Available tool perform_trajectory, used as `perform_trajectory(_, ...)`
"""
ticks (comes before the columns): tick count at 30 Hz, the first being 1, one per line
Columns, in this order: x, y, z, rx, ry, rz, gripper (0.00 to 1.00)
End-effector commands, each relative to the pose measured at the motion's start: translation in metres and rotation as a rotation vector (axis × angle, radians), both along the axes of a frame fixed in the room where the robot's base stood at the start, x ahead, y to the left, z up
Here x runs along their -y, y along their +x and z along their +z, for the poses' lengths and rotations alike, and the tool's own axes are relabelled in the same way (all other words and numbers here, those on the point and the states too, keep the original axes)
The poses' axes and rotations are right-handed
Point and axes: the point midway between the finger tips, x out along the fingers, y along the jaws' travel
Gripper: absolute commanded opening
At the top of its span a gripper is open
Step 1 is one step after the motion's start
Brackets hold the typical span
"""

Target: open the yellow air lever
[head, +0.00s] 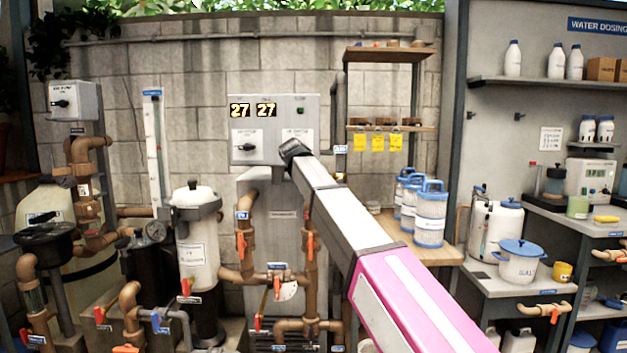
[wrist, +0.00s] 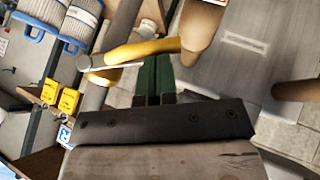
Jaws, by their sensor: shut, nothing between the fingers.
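In the wrist view a yellow lever (wrist: 142,50) lies across the upper middle, beside brown pipework. Its left end meets a pale rod or pipe. My gripper (wrist: 155,60) shows there with its green fingers together and empty. The fingertips are just below the yellow lever in the picture; I cannot tell whether they touch it. In the head view my arm reaches up to the grey control box, and the fingers are hidden. I cannot make out the yellow lever in the head view.
Brown pipes with orange-handled valves (head: 277,287) crowd the lower middle. The grey control box (head: 273,130) is on the block wall. Blue-and-white filter cartridges (head: 430,215) stand on a wooden shelf to the right. Yellow tags (head: 377,142) hang above them.

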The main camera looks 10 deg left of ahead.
Motion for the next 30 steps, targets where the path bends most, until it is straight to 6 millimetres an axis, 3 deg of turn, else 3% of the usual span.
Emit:
perform_trajectory(15, 0.016, 0.003, -0.048, 0.114, -0.481, 0.001, 0.0)
perform_trajectory(30, 0.048, 0.011, -0.077, 0.216, -0.909, 0.0, 0.0)
